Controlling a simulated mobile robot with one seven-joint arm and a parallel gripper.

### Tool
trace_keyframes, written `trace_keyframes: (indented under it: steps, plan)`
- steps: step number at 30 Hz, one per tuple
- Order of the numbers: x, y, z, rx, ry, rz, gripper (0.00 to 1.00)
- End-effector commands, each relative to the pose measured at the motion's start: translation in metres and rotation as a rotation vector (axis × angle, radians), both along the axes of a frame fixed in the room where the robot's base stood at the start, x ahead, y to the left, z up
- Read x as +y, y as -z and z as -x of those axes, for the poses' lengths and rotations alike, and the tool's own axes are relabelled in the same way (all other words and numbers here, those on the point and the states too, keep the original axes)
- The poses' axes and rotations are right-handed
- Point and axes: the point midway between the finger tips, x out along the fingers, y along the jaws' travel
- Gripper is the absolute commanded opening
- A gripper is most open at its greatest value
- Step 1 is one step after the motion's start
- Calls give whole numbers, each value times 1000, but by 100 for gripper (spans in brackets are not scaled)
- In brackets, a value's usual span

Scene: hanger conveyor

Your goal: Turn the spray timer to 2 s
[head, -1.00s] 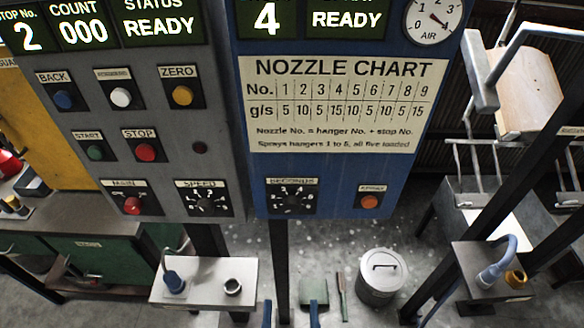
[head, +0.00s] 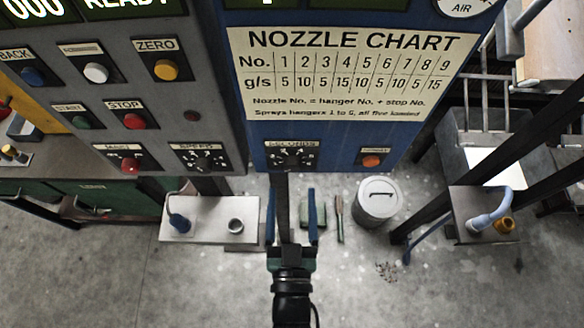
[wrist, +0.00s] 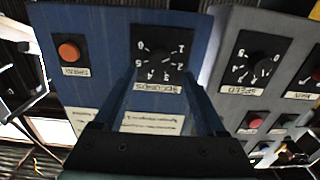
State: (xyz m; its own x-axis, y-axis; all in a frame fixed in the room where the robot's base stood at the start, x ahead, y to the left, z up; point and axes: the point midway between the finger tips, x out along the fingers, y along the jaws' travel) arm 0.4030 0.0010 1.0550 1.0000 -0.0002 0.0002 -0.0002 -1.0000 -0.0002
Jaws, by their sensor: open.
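The spray timer is a black dial labelled SECONDS (head: 290,156) on the lower part of the blue panel. It also shows upside down in the wrist view (wrist: 162,50), with white numbers around a dark knob. I cannot make out clearly which number the knob points to. My gripper (head: 291,192) is open and empty, its two blue fingers apart and pointing toward the panel just below the dial in the head view. In the wrist view the fingers (wrist: 163,78) reach up on either side of the dial's lower edge, and the knob appears between and beyond the tips, seemingly not touched.
An orange spray button (head: 371,161) sits right of the timer in the head view. A similar speed dial (head: 205,162) is on the grey panel to the left. A small shelf (head: 206,205) with a cup, and a lidded bin (head: 377,203), stand below the panels.

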Motion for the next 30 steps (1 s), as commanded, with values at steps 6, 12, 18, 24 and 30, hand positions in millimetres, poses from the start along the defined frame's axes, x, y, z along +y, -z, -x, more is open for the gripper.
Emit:
trace_keyframes:
  steps: [6, 12, 18, 24, 30]
  plan:
    - [0, -2, -35, -2, 0, 0, 74]
    - [0, -1, -51, 0, 0, 0, 74]
    - [0, 0, -55, 1, 0, 0, 74]
    - [0, 0, -54, 0, 0, 0, 68]
    - [0, 0, -54, 0, 0, 0, 32]
